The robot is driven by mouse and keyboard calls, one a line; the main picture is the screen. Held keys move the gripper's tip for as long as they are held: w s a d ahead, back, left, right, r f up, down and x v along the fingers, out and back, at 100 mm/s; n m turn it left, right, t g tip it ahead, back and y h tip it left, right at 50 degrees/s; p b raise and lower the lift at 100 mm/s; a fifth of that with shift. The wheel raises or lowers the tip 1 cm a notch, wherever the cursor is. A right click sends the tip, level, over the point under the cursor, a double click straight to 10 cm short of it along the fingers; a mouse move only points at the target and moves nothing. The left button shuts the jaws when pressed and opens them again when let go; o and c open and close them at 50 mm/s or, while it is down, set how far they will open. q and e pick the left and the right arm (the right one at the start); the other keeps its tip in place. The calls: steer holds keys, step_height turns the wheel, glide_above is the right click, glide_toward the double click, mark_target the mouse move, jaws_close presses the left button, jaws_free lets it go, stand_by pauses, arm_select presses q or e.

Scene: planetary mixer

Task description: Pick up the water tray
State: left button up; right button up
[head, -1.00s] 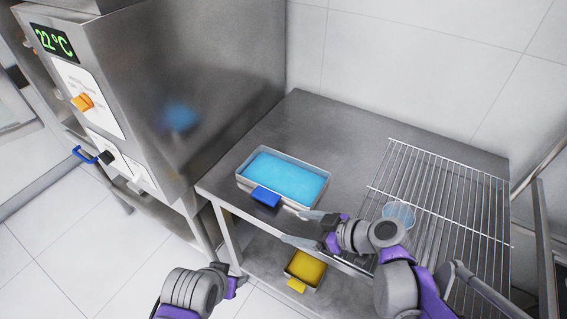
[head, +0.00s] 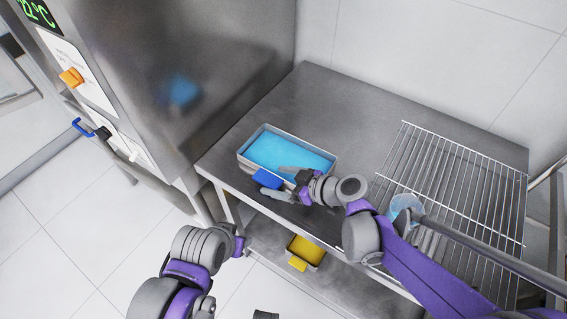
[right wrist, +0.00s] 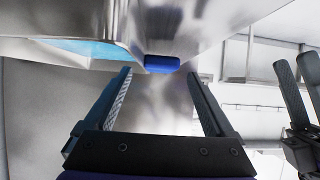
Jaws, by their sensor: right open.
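The water tray (head: 314,157) is a metal tray of blue water on the steel table, with a blue handle (head: 266,179) on its front side. In the right wrist view its blue handle (right wrist: 162,64) shows just beyond the fingertips, and blue water shows at the upper left. My right gripper (head: 279,181) is open and empty at the handle, one finger on each side of it in the head view; I cannot tell whether it touches. My left arm is at the lower left of the head view; its gripper (head: 240,246) is mostly hidden, so its jaws do not show clearly.
A wire rack (head: 455,180) lies on the table's right part, with a clear bluish cup (head: 404,206) near my right arm. A yellow tray (head: 307,250) sits on the lower shelf. A steel cabinet (head: 190,70) with a temperature display stands at the left. The table's back is clear.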

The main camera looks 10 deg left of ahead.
steer(key=x, duration=0.2)
steer(key=shift+w+a+f, duration=0.1)
steer(key=shift+w+a, duration=0.05)
steer(key=shift+a, duration=0.15)
jaws_close()
